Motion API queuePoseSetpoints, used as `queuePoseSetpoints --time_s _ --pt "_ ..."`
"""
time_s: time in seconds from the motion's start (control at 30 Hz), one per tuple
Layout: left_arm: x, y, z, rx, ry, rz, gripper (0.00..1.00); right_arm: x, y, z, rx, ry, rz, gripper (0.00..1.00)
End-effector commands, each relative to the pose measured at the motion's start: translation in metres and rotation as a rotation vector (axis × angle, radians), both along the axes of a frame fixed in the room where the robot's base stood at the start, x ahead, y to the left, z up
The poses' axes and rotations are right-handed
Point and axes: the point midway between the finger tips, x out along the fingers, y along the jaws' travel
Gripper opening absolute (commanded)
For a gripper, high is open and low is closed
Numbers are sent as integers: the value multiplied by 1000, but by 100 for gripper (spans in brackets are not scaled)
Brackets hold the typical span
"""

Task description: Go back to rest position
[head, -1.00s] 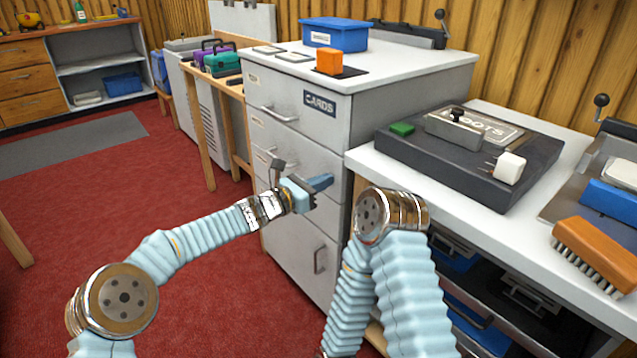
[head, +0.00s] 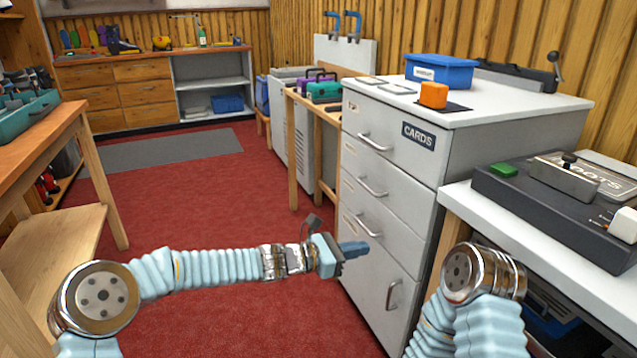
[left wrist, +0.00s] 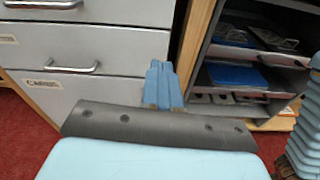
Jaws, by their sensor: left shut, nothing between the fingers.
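My left gripper (head: 353,249) is shut and empty, with its blue fingers together. In the head view it stands out in front of the grey drawer cabinet (head: 400,225), near the lower drawer handles; whether it touches the cabinet I cannot tell. In the left wrist view the shut fingers (left wrist: 161,85) point at the gap between the cabinet drawers (left wrist: 90,45) and an open shelf unit (left wrist: 235,75). My right arm shows at the lower right of the head view, bent downward, and its gripper is out of sight.
A white worktop (head: 480,215) with a black press (head: 560,205) is at right. A wooden bench (head: 60,140) stands at left. A blue bin (head: 440,72) and orange block (head: 433,95) sit on the cabinet. Red carpet (head: 220,200) lies open between.

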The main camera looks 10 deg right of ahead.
Motion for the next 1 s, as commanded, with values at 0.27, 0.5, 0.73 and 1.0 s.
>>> queuePoseSetpoints --time_s 0.27,0.5,0.73,1.0 --pt "-74 88 -201 618 -257 -208 0 0 0 0 0 0 0 57" --pt "-177 214 -324 1038 -603 -612 0 0 0 0 0 0 0 57" --pt "-267 285 -356 1124 -939 -959 0 0 0 0 0 0 0 57" --pt "-287 294 -356 1112 -1033 -1027 0 0 0 0 0 0 0 57"
